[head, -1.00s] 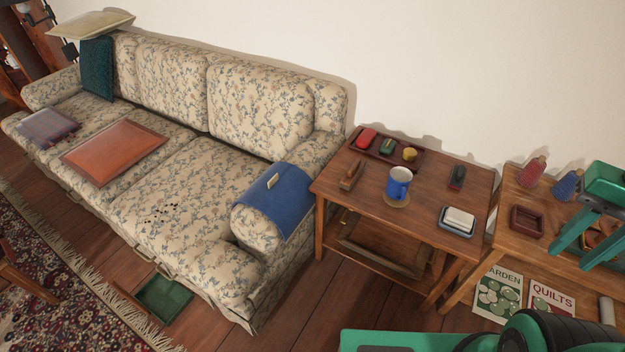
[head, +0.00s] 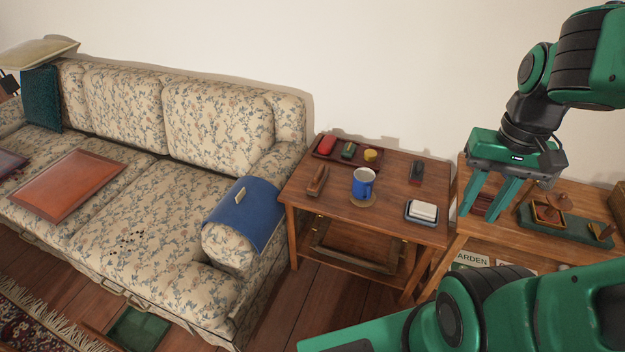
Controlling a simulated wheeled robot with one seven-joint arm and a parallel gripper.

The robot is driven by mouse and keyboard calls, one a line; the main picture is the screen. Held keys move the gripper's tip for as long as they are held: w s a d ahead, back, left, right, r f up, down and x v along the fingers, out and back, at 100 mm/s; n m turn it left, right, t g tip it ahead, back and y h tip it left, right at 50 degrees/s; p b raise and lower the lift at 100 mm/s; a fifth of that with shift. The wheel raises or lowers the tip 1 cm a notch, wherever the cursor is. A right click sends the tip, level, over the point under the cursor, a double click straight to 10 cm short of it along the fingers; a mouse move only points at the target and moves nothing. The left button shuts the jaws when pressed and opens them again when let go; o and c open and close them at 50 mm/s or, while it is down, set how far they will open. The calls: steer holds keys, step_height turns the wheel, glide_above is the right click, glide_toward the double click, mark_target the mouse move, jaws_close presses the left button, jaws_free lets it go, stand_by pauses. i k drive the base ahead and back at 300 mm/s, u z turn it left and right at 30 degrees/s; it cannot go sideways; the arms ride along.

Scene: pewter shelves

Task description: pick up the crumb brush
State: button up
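A small brown wooden object (head: 317,180) lies on the left part of the side table (head: 388,222). It looks like the crumb brush, but its bristles are too small to make out. A dark, narrow object (head: 416,172) lies at the table's back right; I cannot tell what it is. My gripper (head: 482,217) hangs to the right of the side table, over the front of the right-hand table. Its two green fingers point down, apart, with nothing seen between them. The gripper is well away from the brown object.
A blue mug (head: 363,184) stands mid-table, right of the brown object. Behind is a dark tray (head: 337,157) with small red, green and yellow things. A dish with a white block (head: 422,211) sits at front right. The sofa arm with blue cloth (head: 243,215) borders the left.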

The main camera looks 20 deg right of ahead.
mark_target(314, 186)
steer(key=i, duration=0.95)
steer(key=z, duration=0.1)
